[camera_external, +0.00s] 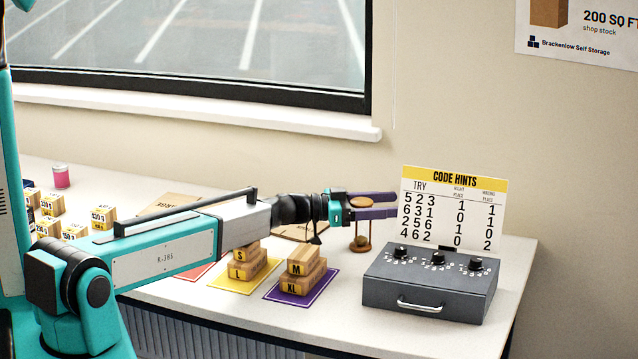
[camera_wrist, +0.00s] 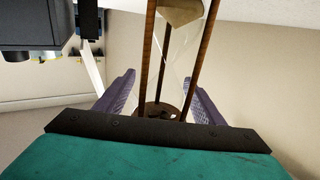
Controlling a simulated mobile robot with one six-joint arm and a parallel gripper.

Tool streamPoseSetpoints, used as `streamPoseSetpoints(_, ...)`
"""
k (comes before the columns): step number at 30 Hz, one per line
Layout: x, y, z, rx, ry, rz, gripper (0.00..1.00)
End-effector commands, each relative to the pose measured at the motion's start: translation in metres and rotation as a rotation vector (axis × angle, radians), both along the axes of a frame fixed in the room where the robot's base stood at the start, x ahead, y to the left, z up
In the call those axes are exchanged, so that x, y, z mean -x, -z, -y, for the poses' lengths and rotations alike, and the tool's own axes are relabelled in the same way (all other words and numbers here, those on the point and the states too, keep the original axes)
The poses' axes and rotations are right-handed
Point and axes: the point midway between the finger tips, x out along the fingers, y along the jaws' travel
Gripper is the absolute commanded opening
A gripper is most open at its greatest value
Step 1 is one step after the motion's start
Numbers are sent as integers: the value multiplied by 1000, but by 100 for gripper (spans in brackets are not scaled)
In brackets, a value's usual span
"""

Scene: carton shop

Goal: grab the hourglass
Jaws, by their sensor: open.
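In the wrist view the hourglass (camera_wrist: 175,60) fills the middle, with brown wooden posts, clear glass and pale sand. The purple fingers of my gripper (camera_wrist: 160,98) show on either side of it, apart from each other. I cannot tell whether either finger touches it.
A grey box (camera_external: 420,296) with dials and a handle stands just right of the hourglass, with a code hints card (camera_external: 452,208) behind. Stacked wooden blocks (camera_external: 302,270) sit on a purple mat (camera_external: 277,294) in front. More labelled blocks (camera_external: 103,217) lie left.

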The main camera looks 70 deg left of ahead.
Motion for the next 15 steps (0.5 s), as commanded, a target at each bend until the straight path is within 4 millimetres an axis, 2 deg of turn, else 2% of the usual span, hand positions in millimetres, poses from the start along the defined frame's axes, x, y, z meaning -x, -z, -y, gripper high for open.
streamPoseSetpoints(4, 0, 0, 0, 0, 0, 0, 61)
streamPoseSetpoints(13, 0, 0, 0, 0, 0, 0, 10)
streamPoseSetpoints(15, 0, 0, 0, 0, 0, 0, 9)
